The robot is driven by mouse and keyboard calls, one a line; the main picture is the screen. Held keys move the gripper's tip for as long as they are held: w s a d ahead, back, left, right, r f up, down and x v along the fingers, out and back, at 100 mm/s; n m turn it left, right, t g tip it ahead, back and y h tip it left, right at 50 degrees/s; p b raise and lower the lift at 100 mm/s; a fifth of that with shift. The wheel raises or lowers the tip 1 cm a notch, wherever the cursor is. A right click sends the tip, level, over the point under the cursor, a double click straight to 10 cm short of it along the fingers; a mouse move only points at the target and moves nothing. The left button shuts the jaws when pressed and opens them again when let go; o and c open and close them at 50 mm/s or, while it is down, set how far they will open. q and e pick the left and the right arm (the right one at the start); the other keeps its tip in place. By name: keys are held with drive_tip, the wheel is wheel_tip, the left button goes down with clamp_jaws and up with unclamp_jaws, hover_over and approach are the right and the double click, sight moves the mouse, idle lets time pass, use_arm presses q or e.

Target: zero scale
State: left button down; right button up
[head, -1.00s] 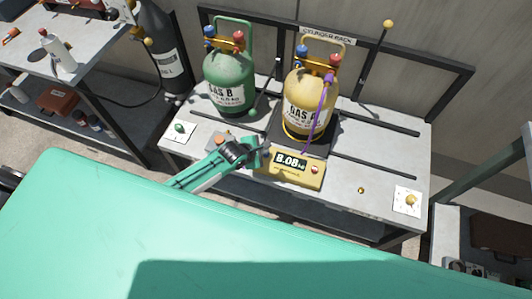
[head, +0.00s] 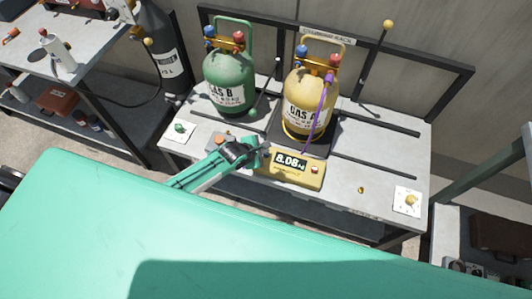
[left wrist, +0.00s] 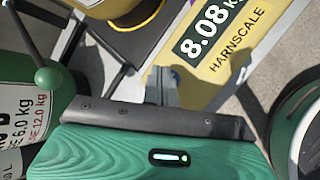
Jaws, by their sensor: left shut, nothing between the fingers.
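The yellow scale (head: 295,169) sits at the front of the rack table, its display reading 8.08 kg; it also shows in the left wrist view (left wrist: 228,45). The yellow Gas A cylinder (head: 309,103) stands upright on the scale's dark platform (head: 327,134), with a purple strap hanging down its front. My left gripper (head: 262,154) is shut and empty at the left end of the scale's front panel. In the left wrist view its fingers (left wrist: 163,88) are close to the panel's edge; I cannot tell whether they touch it. My right gripper is not in view.
A green Gas B cylinder (head: 229,83) stands left of the scale. White plates with a green knob (head: 179,128) and a yellow knob (head: 410,200) lie at the table's ends. A black rack frame (head: 405,55) stands behind. The table's right front is mostly clear.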

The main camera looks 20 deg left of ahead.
sight(264, 156)
use_arm(q)
drive_tip(key=shift+f, duration=0.2)
drive_tip(key=shift+f, duration=0.25)
idle(0.4)
drive_tip(key=shift+f, duration=0.6)
idle(0.6)
drive_tip(key=shift+r+p, duration=0.95)
drive_tip(key=shift+r, duration=0.1)
wheel_tip(264, 156, up, 5)
drive_tip(key=p, duration=0.5)
drive_tip(key=shift+p, duration=0.3)
